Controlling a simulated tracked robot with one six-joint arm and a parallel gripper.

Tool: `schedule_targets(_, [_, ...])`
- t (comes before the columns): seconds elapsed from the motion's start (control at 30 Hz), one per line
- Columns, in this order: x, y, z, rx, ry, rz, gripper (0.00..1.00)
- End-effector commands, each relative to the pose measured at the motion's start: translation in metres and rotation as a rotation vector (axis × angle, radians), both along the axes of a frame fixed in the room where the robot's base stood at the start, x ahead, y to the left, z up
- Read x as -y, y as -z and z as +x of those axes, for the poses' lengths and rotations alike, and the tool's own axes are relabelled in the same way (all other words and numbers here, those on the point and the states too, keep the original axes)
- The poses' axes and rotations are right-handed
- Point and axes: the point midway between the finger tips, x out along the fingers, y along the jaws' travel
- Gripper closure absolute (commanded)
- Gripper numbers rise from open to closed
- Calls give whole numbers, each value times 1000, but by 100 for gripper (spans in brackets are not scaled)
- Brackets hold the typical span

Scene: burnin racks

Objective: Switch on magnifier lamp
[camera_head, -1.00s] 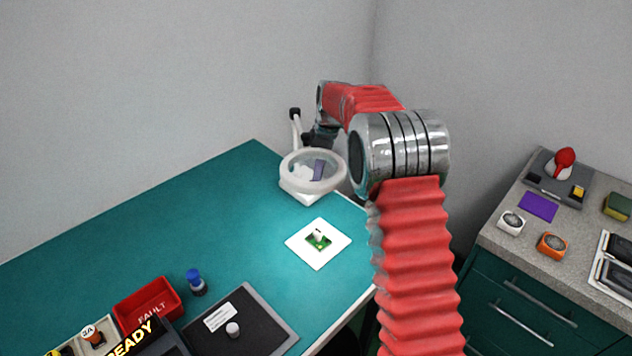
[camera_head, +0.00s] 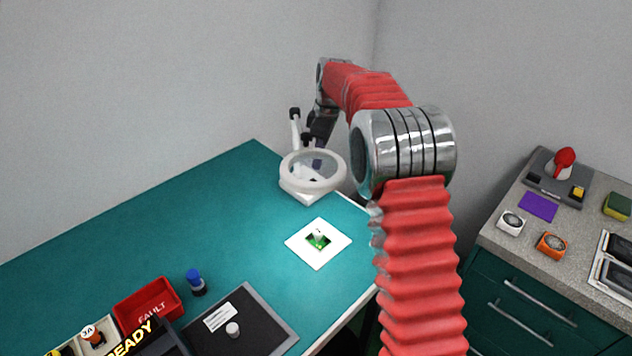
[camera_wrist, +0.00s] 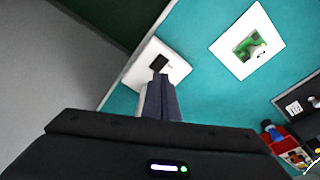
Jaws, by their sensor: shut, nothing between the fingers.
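The white magnifier lamp (camera_head: 313,171) stands at the far right corner of the teal bench, with a round lens ring above a square white base (camera_head: 303,194). No glow shows on the ring. In the wrist view the base (camera_wrist: 178,62) lies just beyond my fingertips, with a small dark square patch (camera_wrist: 157,61) on its top. My gripper (camera_wrist: 160,79) is shut and empty, its fingertips overlapping that patch in the picture; I cannot tell whether they touch it. In the head view my gripper is behind the lamp, partly hidden by the ring.
A white square with a green board (camera_head: 318,242) lies in front of the lamp. A red FAULT bin (camera_head: 150,303), a blue-capped bottle (camera_head: 196,282) and a dark mat (camera_head: 262,325) are nearer. Walls close in behind the bench. A grey-topped cabinet (camera_head: 490,235) stands at right.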

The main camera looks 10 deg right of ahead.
Motion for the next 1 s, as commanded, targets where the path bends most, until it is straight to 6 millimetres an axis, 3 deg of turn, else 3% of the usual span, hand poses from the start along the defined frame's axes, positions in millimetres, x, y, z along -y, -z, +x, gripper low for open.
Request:
schedule_targets(0.27, [0, -14, 0, 1, 0, 0, 100])
schedule_targets(0.77, [0, -15, -1, 2, 2, -1, 100])
schedule_targets(1.0, [4, -30, -13, 13, 57, -9, 100])
